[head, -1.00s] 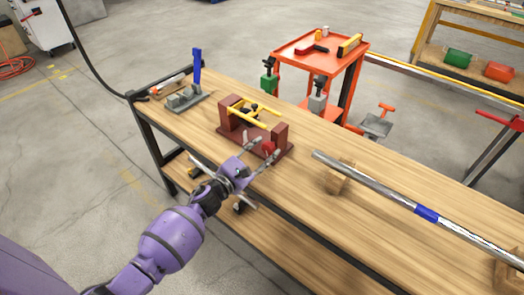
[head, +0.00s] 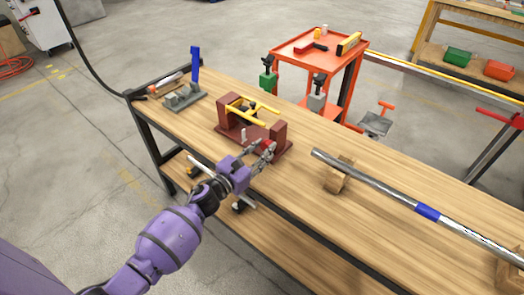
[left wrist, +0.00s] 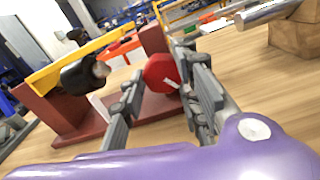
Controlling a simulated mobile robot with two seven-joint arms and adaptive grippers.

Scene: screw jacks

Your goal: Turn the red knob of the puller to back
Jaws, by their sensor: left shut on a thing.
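The puller (head: 229,115) is a dark red frame with two upright blocks and yellow bars, standing on the wooden bench. It also shows in the left wrist view (left wrist: 62,112), with a black cylinder by a yellow bar. Its red knob (left wrist: 160,70) is on the side facing my arm; in the head view the fingers partly hide it. My left gripper (head: 257,152) reaches in from the front left, and its fingers are shut on the red knob. In the left wrist view the knob sits between the fingertips (left wrist: 163,88). My right gripper is not in view.
A blue-handled grey vise (head: 186,97) stands at the bench's far left. A long metal pipe (head: 385,187) rests on wooden blocks (head: 340,175) to the right. An orange cart (head: 305,62) stands behind. The bench top (head: 300,215) before the pipe is clear.

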